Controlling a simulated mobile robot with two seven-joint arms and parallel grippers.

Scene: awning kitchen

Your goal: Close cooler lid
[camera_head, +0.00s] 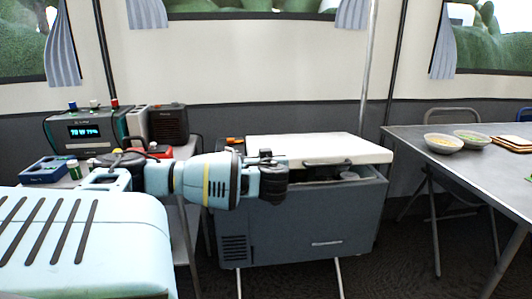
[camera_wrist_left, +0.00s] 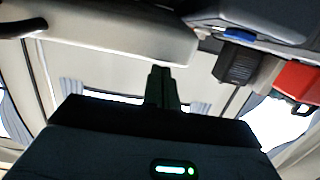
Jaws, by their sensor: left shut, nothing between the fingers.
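The cooler (camera_head: 300,222) is a dark grey chest on thin legs in the middle of the head view. Its white lid (camera_head: 325,146) is partly open, with a dark gap under its front edge and some contents just visible. A dark handle (camera_head: 327,163) is on the lid's front edge. My left gripper (camera_head: 270,160) is at the cooler's front left, near the lid's left end; contact cannot be told. In the left wrist view its fingers (camera_wrist_left: 164,88) are together and empty, with the pale lid (camera_wrist_left: 120,32) beside them. My right gripper is not in view.
A side table on the left holds a device with a lit display (camera_head: 82,131), a dark speaker-like box (camera_head: 168,124) and a blue box (camera_head: 44,170). A grey table (camera_head: 465,160) with bowls stands on the right. A pole (camera_head: 369,65) rises behind the cooler.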

